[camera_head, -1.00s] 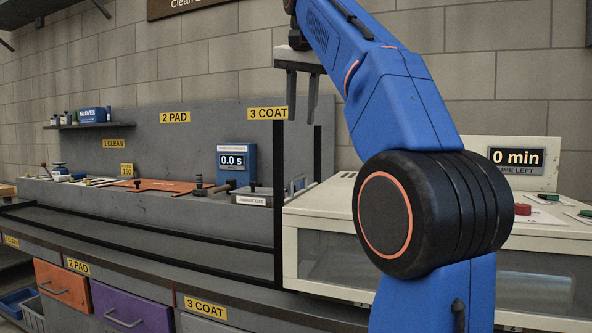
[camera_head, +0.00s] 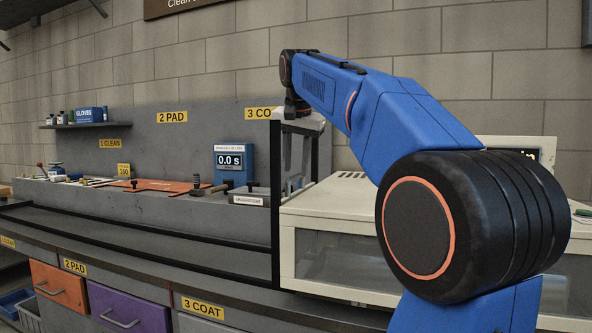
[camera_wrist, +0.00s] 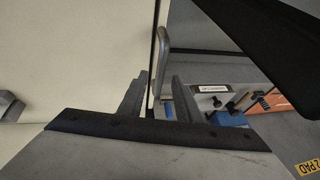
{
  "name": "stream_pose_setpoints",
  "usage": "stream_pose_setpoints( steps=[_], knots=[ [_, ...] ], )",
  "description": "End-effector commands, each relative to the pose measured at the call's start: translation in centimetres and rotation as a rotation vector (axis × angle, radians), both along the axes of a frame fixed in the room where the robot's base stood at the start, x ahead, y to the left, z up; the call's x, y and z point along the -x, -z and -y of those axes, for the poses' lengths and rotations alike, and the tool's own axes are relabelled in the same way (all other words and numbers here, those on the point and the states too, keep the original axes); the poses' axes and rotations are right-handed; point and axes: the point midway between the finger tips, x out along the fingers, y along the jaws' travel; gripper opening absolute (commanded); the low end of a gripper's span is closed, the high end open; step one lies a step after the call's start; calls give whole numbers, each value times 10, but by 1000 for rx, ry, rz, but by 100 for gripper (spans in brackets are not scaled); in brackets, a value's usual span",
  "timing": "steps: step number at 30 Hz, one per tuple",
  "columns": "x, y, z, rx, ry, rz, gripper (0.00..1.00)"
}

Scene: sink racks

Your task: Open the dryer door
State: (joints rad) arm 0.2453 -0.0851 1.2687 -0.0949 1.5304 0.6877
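The dryer is a cream box (camera_head: 345,213) right of the coat station, with a glazed front panel (camera_head: 345,258) that looks closed. Its cream surface (camera_wrist: 75,60) fills the left of the wrist view. My gripper (camera_head: 297,165) points down near the dryer's top left corner, in front of the back wall panel. Its two fingers are apart, and I see nothing held between them. In the wrist view my gripper (camera_wrist: 160,97) is above the dryer's edge. A grey upright piece (camera_wrist: 163,50) shows beyond the fingertips; I cannot tell if it is a handle.
A black post frame (camera_head: 276,200) stands at the dryer's left edge. The coat station has a labelled box (camera_head: 249,199) and a blue timer (camera_head: 230,160) reading 0.0 s. Orange (camera_head: 58,289) and purple (camera_head: 130,308) drawers are below. My arm hides much of the dryer's right side.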

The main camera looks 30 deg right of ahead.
Motion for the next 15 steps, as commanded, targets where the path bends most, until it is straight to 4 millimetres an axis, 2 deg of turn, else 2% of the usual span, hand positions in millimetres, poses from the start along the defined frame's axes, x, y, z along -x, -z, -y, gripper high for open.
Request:
stream_pose_setpoints(
  steps=[6, 15],
  knots=[
    [-6, 15, 3, 0, 0, -1, 31],
    [-7, 17, 3, -1, 0, -1, 31]
  ],
)
